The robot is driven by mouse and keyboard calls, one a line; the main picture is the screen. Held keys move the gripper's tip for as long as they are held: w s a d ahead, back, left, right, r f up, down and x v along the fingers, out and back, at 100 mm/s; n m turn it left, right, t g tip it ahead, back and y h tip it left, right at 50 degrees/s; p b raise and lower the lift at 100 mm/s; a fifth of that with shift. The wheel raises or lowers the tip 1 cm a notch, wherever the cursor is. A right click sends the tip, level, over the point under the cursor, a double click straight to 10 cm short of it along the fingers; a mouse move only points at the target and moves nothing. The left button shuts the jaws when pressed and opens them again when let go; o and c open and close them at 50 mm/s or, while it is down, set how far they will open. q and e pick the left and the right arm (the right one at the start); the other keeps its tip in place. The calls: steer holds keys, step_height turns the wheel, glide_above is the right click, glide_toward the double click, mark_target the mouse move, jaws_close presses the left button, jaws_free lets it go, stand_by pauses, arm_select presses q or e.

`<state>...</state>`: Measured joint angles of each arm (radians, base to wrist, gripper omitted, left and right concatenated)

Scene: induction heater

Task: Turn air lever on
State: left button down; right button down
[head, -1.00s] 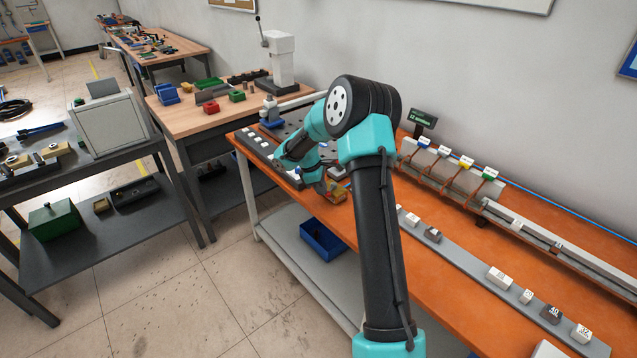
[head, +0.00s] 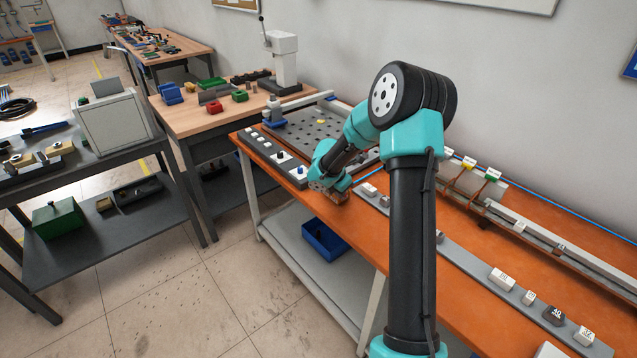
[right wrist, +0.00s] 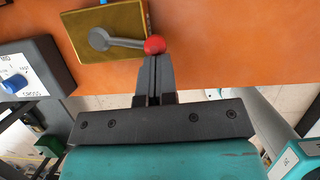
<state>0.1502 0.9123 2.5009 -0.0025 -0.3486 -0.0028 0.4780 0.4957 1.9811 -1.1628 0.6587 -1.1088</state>
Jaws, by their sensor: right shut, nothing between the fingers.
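The air lever shows in the right wrist view as a grey arm (right wrist: 122,42) on a brass-coloured plate (right wrist: 115,17). Its round pivot is on the left, and a red ball knob (right wrist: 155,45) is at its right end, by the plate's right edge. My right gripper (right wrist: 153,60) is shut and empty, with its fingertips right at the knob; I cannot tell whether they touch it. In the head view my right gripper (head: 333,192) is low at the bench's front edge and largely covers the lever. My left gripper is not in view.
A control panel with a blue knob (right wrist: 15,83) lies left of the plate. The orange bench (head: 420,272) carries a grey strip of labelled blocks (head: 472,262) to the right. A perforated plate (head: 300,128) lies behind. A blue bin (head: 325,238) sits on the lower shelf.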

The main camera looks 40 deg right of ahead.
steer(key=shift+s+d+f, duration=0.1)
steer(key=shift+s+d, duration=0.2)
steer(key=shift+d, duration=0.1)
stand_by(0.5)
steer(key=shift+a, duration=0.65)
steer(key=a, duration=0.2)
steer(key=shift+a+r, duration=0.25)
steer(key=shift+a, duration=0.05)
steer(key=v, duration=1)
